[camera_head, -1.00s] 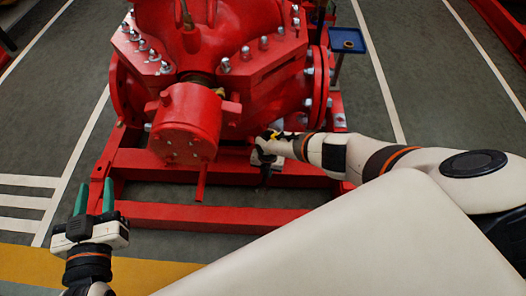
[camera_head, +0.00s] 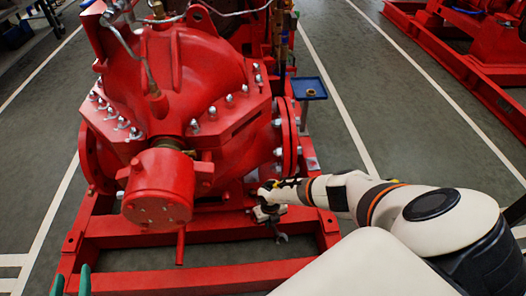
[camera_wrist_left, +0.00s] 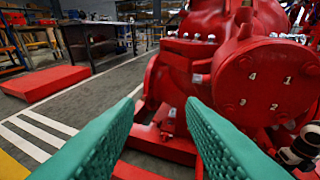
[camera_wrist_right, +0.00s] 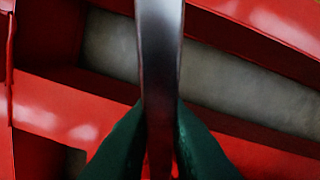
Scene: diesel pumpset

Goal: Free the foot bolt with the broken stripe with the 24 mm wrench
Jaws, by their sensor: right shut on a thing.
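My right gripper (camera_head: 266,212) is shut on a metal wrench, whose open jaw (camera_head: 281,237) hangs over the red base frame in the head view. In the right wrist view the shiny wrench shaft (camera_wrist_right: 160,60) stands between the green fingers (camera_wrist_right: 160,150). Its size marking cannot be read. My left gripper (camera_head: 70,284) is at the bottom left edge of the head view. The left wrist view shows its green fingers (camera_wrist_left: 163,125) apart, with nothing between them. No foot bolt with a broken stripe can be made out; the right gripper's surroundings are partly hidden by my arm.
The red pump (camera_head: 185,75) stands on a red base frame (camera_head: 190,283), with a round end cover (camera_head: 157,205) projecting forward. A small blue tray (camera_head: 309,88) on a post stands behind it to the right. Open floor (camera_head: 350,135) lies to the right; benches (camera_wrist_left: 98,30) stand far left.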

